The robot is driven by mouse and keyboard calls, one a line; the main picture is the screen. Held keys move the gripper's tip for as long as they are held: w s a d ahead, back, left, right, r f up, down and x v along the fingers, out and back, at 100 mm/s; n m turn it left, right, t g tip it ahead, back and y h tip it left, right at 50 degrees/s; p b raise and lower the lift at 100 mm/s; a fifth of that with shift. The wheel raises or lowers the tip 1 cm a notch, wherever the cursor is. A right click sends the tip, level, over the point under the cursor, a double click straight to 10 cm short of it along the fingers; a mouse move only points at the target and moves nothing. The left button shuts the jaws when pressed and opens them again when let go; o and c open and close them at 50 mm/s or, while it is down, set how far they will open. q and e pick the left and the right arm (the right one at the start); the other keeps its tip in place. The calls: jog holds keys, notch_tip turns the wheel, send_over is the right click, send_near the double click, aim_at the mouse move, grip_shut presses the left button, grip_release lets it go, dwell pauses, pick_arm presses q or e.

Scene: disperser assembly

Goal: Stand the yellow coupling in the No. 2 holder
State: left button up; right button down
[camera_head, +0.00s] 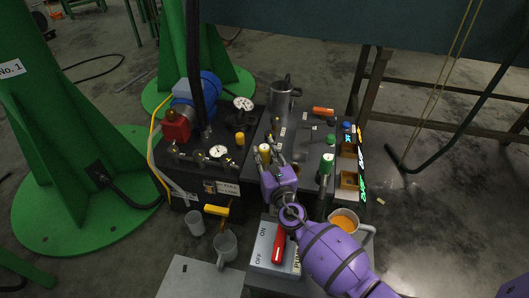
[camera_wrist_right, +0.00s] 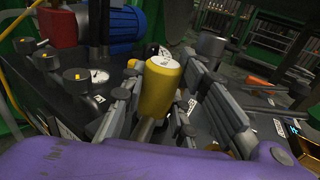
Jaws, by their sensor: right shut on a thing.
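The yellow coupling (camera_head: 265,151), a yellow cylinder with a pale top, stands at the tip of my right gripper (camera_head: 266,163) in the head view. In the right wrist view the coupling (camera_wrist_right: 160,85) is large and roughly upright, slightly tilted, with a grey metal stem below it. The dark fingers of my right gripper (camera_wrist_right: 165,118) are shut on it, one to each side. Its lower end is hidden behind the purple gripper body. I cannot pick out the No. 2 holder by any readable label. My left gripper is not in view.
A dark bench carries gauges (camera_head: 219,152), a smaller yellow piece (camera_head: 240,139), a metal pot (camera_head: 282,97), an orange cylinder (camera_head: 322,111) and a green-topped piece (camera_head: 326,163). An ON/OFF switch box (camera_head: 262,250), a jug with orange contents (camera_head: 344,221) and grey cups (camera_head: 225,245) stand nearer.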

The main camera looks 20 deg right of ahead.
jog(key=c, duration=1.4)
grip_release()
jog(key=shift+r, duration=0.1)
jog(key=shift+o, duration=0.5)
jog(key=shift+r, duration=4.95)
